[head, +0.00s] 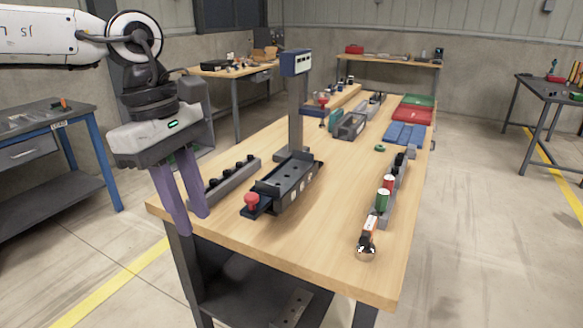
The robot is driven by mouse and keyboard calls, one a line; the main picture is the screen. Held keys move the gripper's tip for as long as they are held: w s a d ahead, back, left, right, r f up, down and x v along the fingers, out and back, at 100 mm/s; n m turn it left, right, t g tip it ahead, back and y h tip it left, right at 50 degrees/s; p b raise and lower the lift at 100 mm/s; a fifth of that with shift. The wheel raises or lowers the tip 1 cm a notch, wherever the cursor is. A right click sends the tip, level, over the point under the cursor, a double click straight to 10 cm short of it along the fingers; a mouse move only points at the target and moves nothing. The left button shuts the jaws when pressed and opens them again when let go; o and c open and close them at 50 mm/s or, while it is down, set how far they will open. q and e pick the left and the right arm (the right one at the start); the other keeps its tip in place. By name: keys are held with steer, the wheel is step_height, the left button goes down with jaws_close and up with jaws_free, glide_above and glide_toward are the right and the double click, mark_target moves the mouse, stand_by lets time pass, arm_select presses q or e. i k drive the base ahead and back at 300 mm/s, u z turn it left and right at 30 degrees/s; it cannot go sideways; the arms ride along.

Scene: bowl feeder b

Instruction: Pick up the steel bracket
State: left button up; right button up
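A grey metal piece with holes (292,308) lies on the dark lower shelf under the workbench, at the bottom of the head view. It looks like the steel bracket, but the picture's lower edge is close and I cannot be certain. My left gripper (194,223) points down at the near left corner of the bench, with its two purple fingers apart and nothing between them. It is above and to the left of the metal piece, well away from it. My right gripper is not in view.
The wooden workbench top (310,245) lies over the shelf (235,275). On it stand a dark fixture with a red knob (251,199), a grey rail (232,181), a post with a display (296,62) and a rack with small cans (382,200).

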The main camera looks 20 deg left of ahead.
mark_target(304, 160)
steer(key=i, duration=0.85)
